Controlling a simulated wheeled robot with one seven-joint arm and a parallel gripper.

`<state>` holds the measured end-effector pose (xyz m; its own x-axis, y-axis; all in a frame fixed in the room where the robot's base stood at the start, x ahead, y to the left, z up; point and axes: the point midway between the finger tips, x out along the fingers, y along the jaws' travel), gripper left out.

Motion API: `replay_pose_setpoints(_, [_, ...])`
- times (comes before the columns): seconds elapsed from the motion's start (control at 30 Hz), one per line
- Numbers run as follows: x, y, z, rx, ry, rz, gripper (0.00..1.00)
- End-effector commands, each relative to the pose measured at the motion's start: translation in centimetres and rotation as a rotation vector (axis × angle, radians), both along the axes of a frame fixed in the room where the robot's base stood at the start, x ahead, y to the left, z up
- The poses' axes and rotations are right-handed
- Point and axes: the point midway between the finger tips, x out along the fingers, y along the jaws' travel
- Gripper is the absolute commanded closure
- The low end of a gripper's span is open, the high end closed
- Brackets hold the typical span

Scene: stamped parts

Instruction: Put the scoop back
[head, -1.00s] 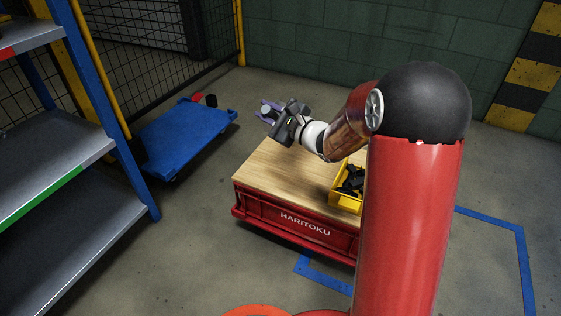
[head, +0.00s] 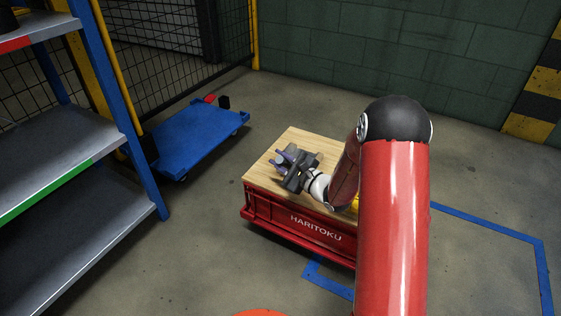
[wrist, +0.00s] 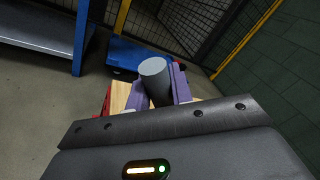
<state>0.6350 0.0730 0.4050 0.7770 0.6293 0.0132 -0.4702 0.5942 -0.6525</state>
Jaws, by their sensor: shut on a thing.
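My gripper (head: 283,160) is low over the wooden top of the red HARITOKU cart (head: 290,137) in the head view. Its purple fingers are shut on a grey cylinder (wrist: 155,82), seen between them in the wrist view. I take it to be the handle of the scoop; the scoop's other end is hidden. I cannot tell whether the scoop touches the cart top. A yellow bin (head: 355,203) on the cart is almost wholly hidden behind my arm.
A blue platform trolley (head: 200,137) stands left of the cart, with a gap of floor between. A grey shelf rack (head: 65,160) with blue posts is at the left. Wire fencing (head: 160,50) and a green block wall (head: 400,65) close off the back.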

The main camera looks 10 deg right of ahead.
Motion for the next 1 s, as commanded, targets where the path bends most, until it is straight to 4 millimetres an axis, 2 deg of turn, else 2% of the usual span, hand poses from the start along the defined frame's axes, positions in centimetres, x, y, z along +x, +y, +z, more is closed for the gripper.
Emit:
replay_pose_setpoints(0.3, [0.0, 0.0, -0.2, 0.0, -0.002, 0.0, 1.0])
replay_pose_setpoints(0.33, [0.0, 0.0, -0.1, 0.0, -0.001, -0.001, 0.74])
replay_pose_setpoints(0.47, [0.0, 0.0, -0.1, 0.0, -0.001, -0.001, 0.57])
replay_pose_setpoints(0.8, [0.0, 0.0, 0.3, 0.0, -0.001, -0.001, 0.56])
replay_pose_setpoints(1.0, [-2.2, -1.9, 0.1, 0.0, 0.002, -0.005, 0.56])
